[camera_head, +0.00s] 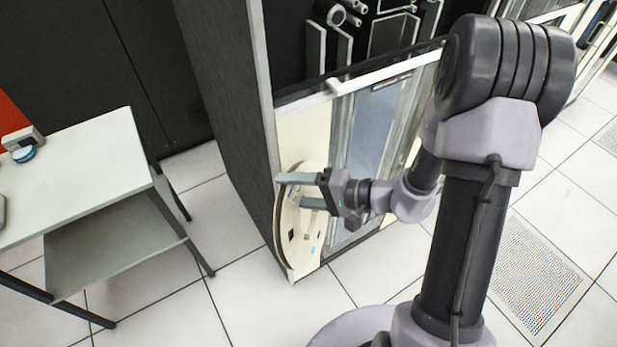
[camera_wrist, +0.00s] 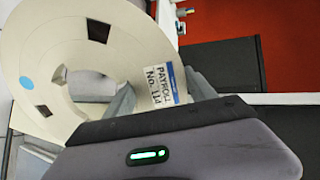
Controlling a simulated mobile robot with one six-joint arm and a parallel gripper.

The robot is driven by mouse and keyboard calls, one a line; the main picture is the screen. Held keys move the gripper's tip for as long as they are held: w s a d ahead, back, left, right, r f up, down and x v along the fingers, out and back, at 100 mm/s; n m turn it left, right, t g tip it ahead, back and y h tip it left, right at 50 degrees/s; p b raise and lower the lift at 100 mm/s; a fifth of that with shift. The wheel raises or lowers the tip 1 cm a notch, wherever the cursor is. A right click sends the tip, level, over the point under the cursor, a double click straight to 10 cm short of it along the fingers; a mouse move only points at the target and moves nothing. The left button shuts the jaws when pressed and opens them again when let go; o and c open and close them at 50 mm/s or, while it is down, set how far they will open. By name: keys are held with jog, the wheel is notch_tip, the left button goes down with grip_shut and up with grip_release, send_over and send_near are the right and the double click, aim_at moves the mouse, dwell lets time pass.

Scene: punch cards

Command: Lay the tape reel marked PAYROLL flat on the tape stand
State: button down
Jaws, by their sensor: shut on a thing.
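The tape reel (camera_wrist: 70,40) is a cream disc with a centre hole, dark cut-outs and a blue dot. My gripper (camera_wrist: 160,95) is shut on the reel near the label, with one finger at the hole and one beyond the rim. In the head view the reel (camera_head: 297,235) stands upright on edge in front of a cabinet's cream panel, held by my gripper (camera_head: 300,190). I cannot tell whether it touches the panel. Which piece is the tape stand is not marked; a pale-topped table (camera_head: 85,165) stands at the left.
The tall dark cabinet (camera_head: 225,110) with a glass door stands close behind my gripper. The table has a lower shelf (camera_head: 120,240) and carries a small grey device with a blue round part (camera_head: 22,153). Tiled floor (camera_head: 240,300) between table and cabinet is clear.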

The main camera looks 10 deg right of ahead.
aim_at(294, 212)
jog(key=s+g, duration=0.1)
jog(key=s+a+n+g+h, duration=0.1)
jog(key=shift+r+n+g+p, duration=0.1)
jog(key=shift+n+g+p, duration=0.2)
jog(key=shift+p, duration=0.05)
jog(key=s+h, duration=0.1)
jog(key=s+d+f+g+h+p, duration=0.1)
jog(key=shift+s+d+f+h, duration=0.1)
jog(key=shift+s+d+h, duration=0.05)
jog(key=shift+d+h, duration=0.15)
jog(key=w+d+f+m+g+h+p, duration=0.1)
jog(key=w+d+m+g+h+p, duration=0.2)
jog(key=d+h, duration=0.8)
jog(key=w+d+r+m+y+p, duration=0.1)
jog(key=w+d+r+m, duration=0.3)
jog(key=w+d, duration=0.4)
jog(key=d+r+y, duration=0.1)
jog(key=d, duration=0.3)
jog(key=shift+w+d+g, duration=0.15)
jog(key=shift+w+g, duration=0.1)
jog(key=shift+g, duration=0.05)
